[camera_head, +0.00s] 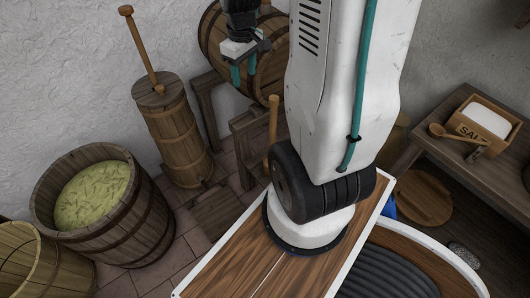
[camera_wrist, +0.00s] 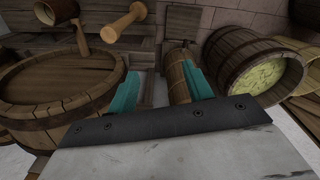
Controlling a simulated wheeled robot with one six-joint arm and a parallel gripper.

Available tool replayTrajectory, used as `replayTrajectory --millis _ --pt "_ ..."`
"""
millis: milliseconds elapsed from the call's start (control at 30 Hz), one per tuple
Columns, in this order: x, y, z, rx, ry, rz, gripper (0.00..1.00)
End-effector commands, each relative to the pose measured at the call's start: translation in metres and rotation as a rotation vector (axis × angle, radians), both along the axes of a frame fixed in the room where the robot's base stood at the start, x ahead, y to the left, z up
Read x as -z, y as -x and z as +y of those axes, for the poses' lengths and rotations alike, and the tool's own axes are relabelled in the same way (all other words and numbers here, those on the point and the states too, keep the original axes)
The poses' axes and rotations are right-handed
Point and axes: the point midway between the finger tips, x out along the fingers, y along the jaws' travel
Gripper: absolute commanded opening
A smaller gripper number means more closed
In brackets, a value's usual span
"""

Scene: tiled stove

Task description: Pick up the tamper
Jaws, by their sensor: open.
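The tamper (camera_head: 273,118) is a light wooden rod with a rounded knob. In the head view it stands upright beside my arm, close to a low wooden stand, and my arm is close to its lower part. What looks like the same tamper shows at the upper left of the wrist view (camera_wrist: 124,22), knob towards the camera. My gripper (camera_head: 244,70) has teal fingers and hangs above and left of the tamper in the head view. In the wrist view the fingers (camera_wrist: 164,86) are spread apart with nothing held between them. The tamper lies outside the gap.
A large barrel (camera_head: 214,32) on a wooden stand is behind the gripper. A churn (camera_head: 177,135) with a tall stick and a tub of green contents (camera_head: 130,225) stand left. A table (camera_head: 490,182) with a salt box (camera_head: 483,125) is right. Tiled floor lies between.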

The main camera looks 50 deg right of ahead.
Motion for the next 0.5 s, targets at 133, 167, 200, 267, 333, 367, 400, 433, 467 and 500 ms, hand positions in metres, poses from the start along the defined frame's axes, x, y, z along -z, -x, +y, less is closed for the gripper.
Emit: replayTrajectory --millis 133,167,200,267,333,367,400,433,467,500 --pt "0.063 0.005 -0.059 -0.001 -0.014 0.025 0.51" --pt "0.073 0.007 -0.068 -0.003 -0.015 0.027 0.51" --pt "0.086 0.01 -0.078 -0.006 -0.017 0.029 0.51" --pt "0.101 0.014 -0.09 -0.011 -0.018 0.03 0.51" --pt "0.114 0.018 -0.1 -0.015 -0.019 0.031 0.51" --pt "0.118 0.019 -0.103 -0.017 -0.02 0.033 0.51" --pt "0.122 0.02 -0.107 -0.018 -0.019 0.031 0.51" --pt "0.125 0.021 -0.108 -0.019 -0.02 0.032 0.51" --pt "0.128 0.021 -0.109 -0.02 -0.02 0.033 0.51" --pt "0.131 0.022 -0.11 -0.021 -0.021 0.033 0.51"
